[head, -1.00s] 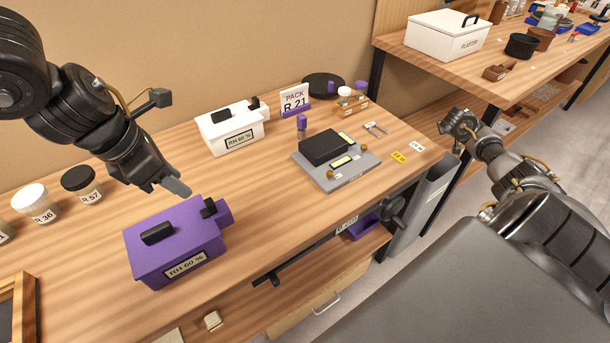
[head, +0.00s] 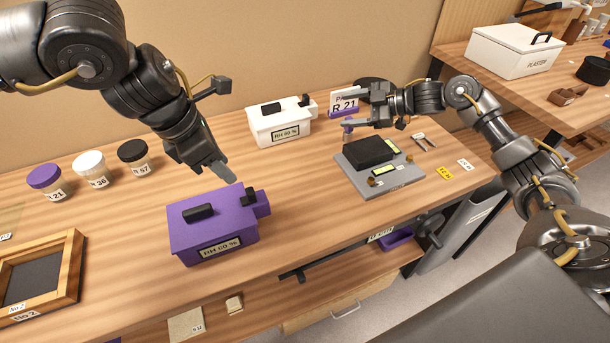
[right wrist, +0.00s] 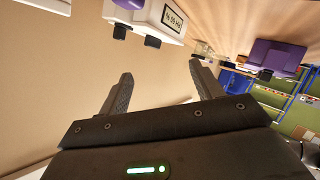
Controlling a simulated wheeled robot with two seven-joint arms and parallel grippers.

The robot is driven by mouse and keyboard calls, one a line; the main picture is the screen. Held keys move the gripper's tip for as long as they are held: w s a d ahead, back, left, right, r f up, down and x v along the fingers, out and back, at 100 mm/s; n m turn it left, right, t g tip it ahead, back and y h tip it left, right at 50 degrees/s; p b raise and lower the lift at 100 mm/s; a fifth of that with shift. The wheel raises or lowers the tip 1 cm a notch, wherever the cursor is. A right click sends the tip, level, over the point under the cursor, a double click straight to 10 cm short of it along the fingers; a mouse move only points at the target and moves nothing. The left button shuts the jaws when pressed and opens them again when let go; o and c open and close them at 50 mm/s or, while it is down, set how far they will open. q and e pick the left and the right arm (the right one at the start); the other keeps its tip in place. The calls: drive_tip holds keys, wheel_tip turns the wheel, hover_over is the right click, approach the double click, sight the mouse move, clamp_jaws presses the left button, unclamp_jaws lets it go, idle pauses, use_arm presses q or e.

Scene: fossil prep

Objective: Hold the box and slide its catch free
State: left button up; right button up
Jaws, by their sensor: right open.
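A purple box (head: 213,226) with a "RH 60 %" label stands near the table's front edge. It has a black handle (head: 198,213) on its lid and a black catch (head: 249,196) by a purple block at its right end. A similar white box (head: 280,126) stands farther back. My left gripper (head: 222,172) hangs just above and behind the purple box, apart from it; its finger gap is hidden. My right gripper (head: 350,108) is open and empty, right of the white box, pointing left. In the right wrist view its fingers (right wrist: 162,88) are spread; the purple box (right wrist: 275,55) appears beyond.
A grey device (head: 380,177) with a black block lies below my right gripper. Several jars (head: 91,168) and a wooden frame (head: 40,275) are at the left. Bare tabletop lies between the purple box and the grey device.

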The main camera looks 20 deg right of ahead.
drive_tip(key=s+a+f+n+g+y, duration=0.15)
drive_tip(key=s+a+g, duration=0.3)
drive_tip(key=a, duration=0.55)
drive_tip(key=g+y, duration=0.2)
drive_tip(key=g, duration=0.3)
approach(265, 202)
drive_tip(key=shift+w+d+f+n+t+h, duration=0.15)
drive_tip(key=shift+w+d+f+n, duration=0.1)
drive_tip(key=shift+w+f, duration=0.15)
drive_tip(key=shift+w+d+f+n+t+h, duration=0.1)
drive_tip(key=shift+w+f+n, duration=0.1)
drive_tip(key=shift+w+f, duration=0.15)
drive_tip(key=x, duration=1)
drive_tip(key=shift+a+f, duration=0.15)
drive_tip(key=shift+a, duration=0.2)
